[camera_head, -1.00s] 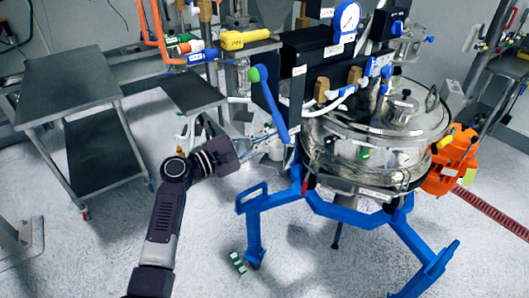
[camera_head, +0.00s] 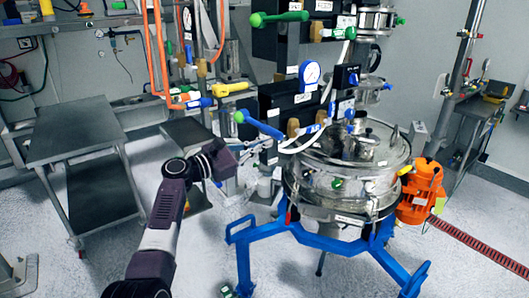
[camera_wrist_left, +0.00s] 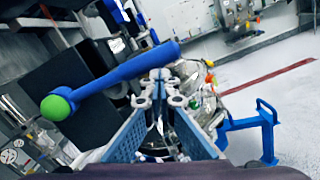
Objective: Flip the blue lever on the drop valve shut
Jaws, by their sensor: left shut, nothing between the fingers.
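The blue lever (camera_head: 262,128) with a round green end (camera_head: 240,117) is in front of the black box at the left of the steel sifter. It slopes gently down to the right in the head view. In the left wrist view the blue lever (camera_wrist_left: 120,75) runs across, with its green end (camera_wrist_left: 55,108) at the left. My left gripper (camera_head: 262,146) is shut and empty, just below the lever. In the left wrist view my left fingertips (camera_wrist_left: 158,80) are close to the lever; I cannot tell whether they touch. My right gripper is not in view.
The steel sifter vessel (camera_head: 345,175) stands on a blue frame (camera_head: 300,225). A yellow handle (camera_head: 230,88) and orange pipes (camera_head: 152,50) are above my left arm. A dark steel cart (camera_head: 75,130) stands at the left. An orange motor (camera_head: 421,185) is at the right.

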